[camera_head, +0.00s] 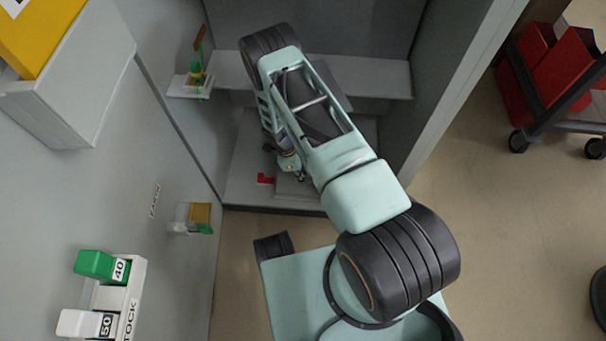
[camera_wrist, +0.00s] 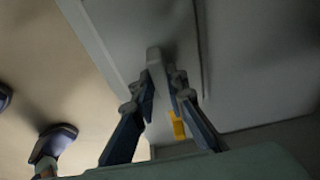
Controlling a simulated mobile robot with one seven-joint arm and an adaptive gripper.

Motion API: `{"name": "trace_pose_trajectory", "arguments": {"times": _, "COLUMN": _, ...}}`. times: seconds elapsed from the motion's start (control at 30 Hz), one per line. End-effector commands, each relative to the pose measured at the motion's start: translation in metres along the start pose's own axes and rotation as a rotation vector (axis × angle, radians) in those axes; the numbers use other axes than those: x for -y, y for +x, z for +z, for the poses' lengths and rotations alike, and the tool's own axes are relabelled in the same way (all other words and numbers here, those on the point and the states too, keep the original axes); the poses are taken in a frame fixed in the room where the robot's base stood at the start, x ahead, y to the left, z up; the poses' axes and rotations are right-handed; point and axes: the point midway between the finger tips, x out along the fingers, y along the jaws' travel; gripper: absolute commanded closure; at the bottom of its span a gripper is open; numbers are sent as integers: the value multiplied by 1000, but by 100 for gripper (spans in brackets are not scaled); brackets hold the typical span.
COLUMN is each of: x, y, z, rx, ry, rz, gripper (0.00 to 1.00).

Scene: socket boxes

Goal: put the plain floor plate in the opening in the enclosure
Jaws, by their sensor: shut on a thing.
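The enclosure (camera_head: 240,185) is a grey cabinet open toward me, with a shelf across it and a floor at the bottom. My arm reaches inside it and hides much of the interior. My gripper (camera_head: 292,168) is low, just above the cabinet floor. In the wrist view my gripper (camera_wrist: 163,88) is shut on a small grey upright grip of the plain floor plate (camera_wrist: 125,35). A grey edge of the plate (camera_head: 288,188) shows below the gripper in the head view. I cannot make out the opening, nor whether the plate sits in it or above it.
A red L-shaped piece (camera_head: 265,178) lies on the cabinet floor left of the gripper. A yellow piece (camera_wrist: 178,126) shows by the fingers. The shelf (camera_head: 385,80) spans above. Small holders (camera_head: 190,85) line the left wall. A cart with red bins (camera_head: 565,75) stands right.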

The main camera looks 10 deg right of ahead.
Motion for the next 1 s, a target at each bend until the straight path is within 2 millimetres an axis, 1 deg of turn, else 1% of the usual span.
{"name": "trace_pose_trajectory", "arguments": {"times": 0.57, "x": 1, "y": 1, "z": 0, "rx": 0, "ry": 0, "rz": -1, "gripper": 100}}
{"name": "trace_pose_trajectory", "arguments": {"times": 0.83, "x": 0, "y": 12, "z": 3, "rx": -1, "ry": 0, "rz": 0, "gripper": 100}}
{"name": "trace_pose_trajectory", "arguments": {"times": 1.0, "x": 1, "y": 14, "z": 4, "rx": 0, "ry": 0, "rz": -2, "gripper": 100}}
